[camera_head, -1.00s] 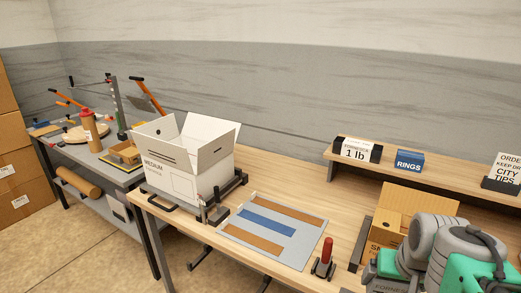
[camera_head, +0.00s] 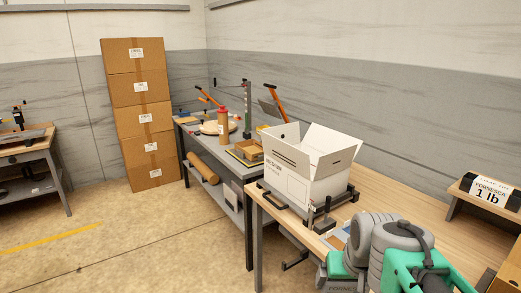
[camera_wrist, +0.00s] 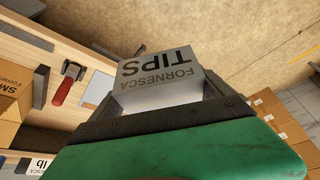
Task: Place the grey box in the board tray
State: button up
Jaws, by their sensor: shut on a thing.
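The grey box (camera_wrist: 158,82), marked FORNESCA TIPS, is held between the fingers of my gripper (camera_wrist: 163,97) in the wrist view. Part of the box (camera_head: 340,287) shows at the bottom edge of the head view, below my green and grey arm. The gripper is shut on it, over the floor in front of the wooden bench. No tray is clearly recognisable as the board tray.
A white MEDIUM carton (camera_head: 300,180) stands open on the wooden bench (camera_head: 425,215). A red-and-tan bottle (camera_head: 223,122) stands on the grey table. Stacked brown cartons (camera_head: 142,115) stand by the wall. The floor (camera_head: 130,245) at left is clear.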

aim_at(249, 151)
jog(key=u, duration=0.95)
jog(key=i, duration=1.95)
jog(key=u, duration=0.3)
jog(key=i, duration=2.1)
jog(key=z, duration=1)
jog(key=i, duration=0.65)
jog(key=z, duration=0.2)
